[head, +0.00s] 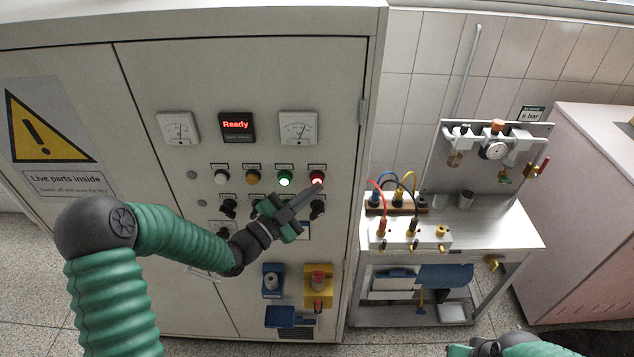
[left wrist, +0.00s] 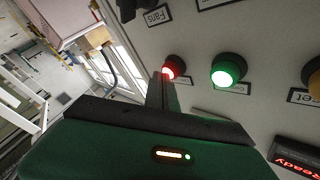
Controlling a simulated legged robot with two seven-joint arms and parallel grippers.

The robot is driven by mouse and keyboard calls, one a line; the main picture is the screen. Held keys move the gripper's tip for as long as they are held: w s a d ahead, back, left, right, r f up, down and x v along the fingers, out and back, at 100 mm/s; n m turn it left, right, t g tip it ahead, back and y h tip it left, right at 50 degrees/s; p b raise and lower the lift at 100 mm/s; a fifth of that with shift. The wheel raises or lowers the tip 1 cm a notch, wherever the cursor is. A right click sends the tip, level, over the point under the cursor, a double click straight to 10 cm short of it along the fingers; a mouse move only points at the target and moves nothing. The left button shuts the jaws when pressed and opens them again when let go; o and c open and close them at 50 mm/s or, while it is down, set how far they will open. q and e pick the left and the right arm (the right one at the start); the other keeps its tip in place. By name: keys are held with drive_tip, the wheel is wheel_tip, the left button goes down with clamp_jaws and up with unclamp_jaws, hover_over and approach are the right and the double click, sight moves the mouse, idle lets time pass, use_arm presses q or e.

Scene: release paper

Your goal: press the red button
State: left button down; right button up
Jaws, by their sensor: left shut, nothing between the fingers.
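The red button (head: 317,176) is lit, at the right end of the upper row on the grey cabinet. It also shows in the left wrist view (left wrist: 175,66), its left part overlapped by my fingertips. My left gripper (head: 319,186) is shut and empty. Its fingertips point at the red button and lie just below it in the head view. In the left wrist view the closed fingers (left wrist: 158,90) end at the button; whether they touch it I cannot tell. My right gripper (head: 460,350) is only partly in view at the bottom edge, its fingers hidden.
A lit green button (head: 285,181) is just left of the red one, with a yellow button (head: 253,177) and a white one (head: 221,177) beyond. Black knobs sit below. A display (head: 237,127) reads "Ready". A bench (head: 500,230) with cables stands to the right.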

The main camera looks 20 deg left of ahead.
use_arm(q)
drive_tip(key=shift+w, duration=0.2)
idle(0.6)
drive_tip(key=shift+s+d, duration=0.3)
drive_tip(key=shift+s, duration=0.5)
drive_tip(key=shift+s, duration=0.1)
drive_tip(key=s, duration=0.2)
drive_tip(key=s+d, duration=0.1)
drive_tip(key=s, duration=0.1)
drive_tip(key=shift+s+d+b, duration=0.2)
drive_tip(key=shift+s+b, duration=0.15)
drive_tip(key=shift+b, duration=0.05)
